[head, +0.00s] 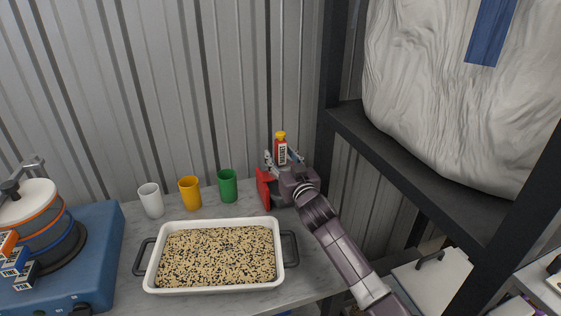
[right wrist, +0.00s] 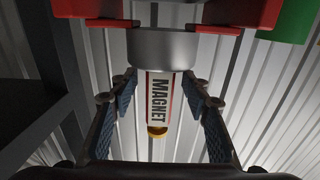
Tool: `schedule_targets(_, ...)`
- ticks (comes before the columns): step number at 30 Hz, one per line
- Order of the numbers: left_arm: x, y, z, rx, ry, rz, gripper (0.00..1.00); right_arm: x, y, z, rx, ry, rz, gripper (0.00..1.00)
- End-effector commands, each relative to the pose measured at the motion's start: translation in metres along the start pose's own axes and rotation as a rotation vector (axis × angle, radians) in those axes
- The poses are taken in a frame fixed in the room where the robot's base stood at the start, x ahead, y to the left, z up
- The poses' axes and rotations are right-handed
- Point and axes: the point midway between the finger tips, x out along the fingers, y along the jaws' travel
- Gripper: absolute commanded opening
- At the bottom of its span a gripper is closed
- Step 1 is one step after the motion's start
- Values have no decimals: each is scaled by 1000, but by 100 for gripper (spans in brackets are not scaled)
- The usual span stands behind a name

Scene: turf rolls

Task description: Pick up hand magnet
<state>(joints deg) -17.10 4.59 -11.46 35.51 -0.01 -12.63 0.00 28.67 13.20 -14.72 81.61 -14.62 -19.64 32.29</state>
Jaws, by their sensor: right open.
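The hand magnet (head: 281,150) stands upright near the back wall in the head view, orange with a yellow cap on top. In the right wrist view its pale handle (right wrist: 158,98) is labelled MAGNET, with a grey disc (right wrist: 165,48) at one end and the yellow cap at the other. A red holder (head: 264,189) is at the disc end. My right gripper (head: 283,160) is open, with one finger on each side of the handle. The wrist view also shows the right gripper (right wrist: 161,87), with gaps between fingers and handle. My left gripper is not in view.
A white tray (head: 150,278) of speckled grains sits at the table's front. White (head: 151,200), yellow (head: 190,194) and green (head: 227,186) cups stand behind it. A blue device (head: 98,245) is at left. A dark shelf (head: 420,165) with a large pale sack is at right.

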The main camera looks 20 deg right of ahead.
Motion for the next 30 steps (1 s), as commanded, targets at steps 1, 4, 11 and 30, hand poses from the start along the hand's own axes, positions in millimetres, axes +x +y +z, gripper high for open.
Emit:
schedule_targets(1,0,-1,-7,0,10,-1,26,2,0,0,0,0,0,44)
schedule_targets(4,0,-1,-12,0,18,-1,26,3,0,0,0,1,-1,44)
schedule_targets(11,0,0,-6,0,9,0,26,3,0,0,0,0,-1,34)
schedule_targets(30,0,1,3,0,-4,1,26,3,0,-3,0,5,-1,0)
